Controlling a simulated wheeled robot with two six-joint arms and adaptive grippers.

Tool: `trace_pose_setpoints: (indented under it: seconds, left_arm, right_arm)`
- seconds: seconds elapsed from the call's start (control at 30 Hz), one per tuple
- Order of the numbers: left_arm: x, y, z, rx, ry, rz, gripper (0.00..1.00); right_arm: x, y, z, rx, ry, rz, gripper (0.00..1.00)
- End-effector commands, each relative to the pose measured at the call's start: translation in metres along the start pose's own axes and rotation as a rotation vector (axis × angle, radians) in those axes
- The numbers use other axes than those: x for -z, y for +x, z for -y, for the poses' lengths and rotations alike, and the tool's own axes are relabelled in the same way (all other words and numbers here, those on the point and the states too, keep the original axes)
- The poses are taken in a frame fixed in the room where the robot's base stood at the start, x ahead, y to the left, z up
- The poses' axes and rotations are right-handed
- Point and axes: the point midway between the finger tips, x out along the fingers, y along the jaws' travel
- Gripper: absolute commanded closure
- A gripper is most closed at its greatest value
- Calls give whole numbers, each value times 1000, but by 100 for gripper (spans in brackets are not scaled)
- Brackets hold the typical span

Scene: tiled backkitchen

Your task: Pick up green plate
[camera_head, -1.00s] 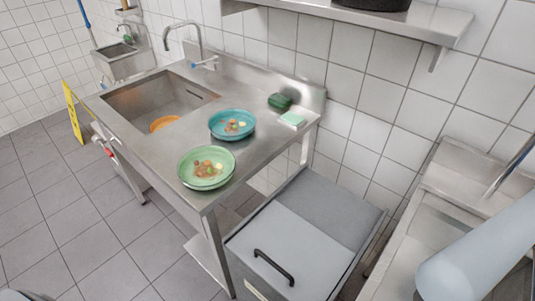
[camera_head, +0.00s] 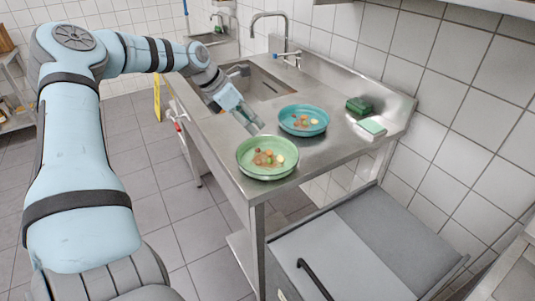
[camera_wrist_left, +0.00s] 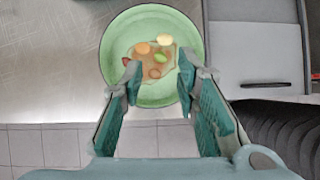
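The green plate (camera_head: 267,170) holds food scraps and sits on the steel sink counter near its front corner. My left gripper (camera_head: 256,127) is above the counter, just behind and left of the plate in the head view. In the left wrist view the gripper (camera_wrist_left: 160,92) is open, its two fingers apart and overlapping the near part of the plate (camera_wrist_left: 113,40). Nothing is between the fingers that I can see held; whether they touch the plate is unclear. My right gripper is not in view.
A teal plate (camera_head: 303,131) with food scraps stands close behind the green one. A dark green item (camera_head: 359,105) and a pale green sponge (camera_head: 371,126) lie farther right. The sink basin (camera_head: 262,88) is behind. A grey-lidded unit (camera_head: 345,265) stands below right.

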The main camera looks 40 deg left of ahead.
Motion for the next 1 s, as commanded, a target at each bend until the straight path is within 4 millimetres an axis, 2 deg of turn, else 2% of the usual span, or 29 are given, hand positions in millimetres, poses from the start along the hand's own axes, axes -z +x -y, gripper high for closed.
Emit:
trace_pose_setpoints:
  seconds: [0.03,0.1,0.2,0.27,0.37,0.63,0.83,0.9,1.0]
  left_arm:
    - [-2,4,27,2,192,-132,72]
    - [0,2,56,13,408,-303,72]
    - [5,-4,78,21,594,-467,72]
    - [7,-5,83,22,647,-518,72]
    - [15,3,84,25,673,-542,72]
    - [49,64,73,23,668,-536,72]
    - [57,80,68,22,665,-534,72]
    - [62,88,64,22,665,-535,72]
    - [70,101,56,24,664,-538,72]
  right_arm:
    - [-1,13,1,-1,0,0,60]
    - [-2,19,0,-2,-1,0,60]
    - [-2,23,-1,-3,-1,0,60]
    - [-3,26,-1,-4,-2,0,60]
    - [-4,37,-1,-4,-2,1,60]
    - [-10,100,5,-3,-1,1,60]
    - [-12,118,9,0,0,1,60]
    - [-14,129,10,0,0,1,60]
    - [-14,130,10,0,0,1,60]
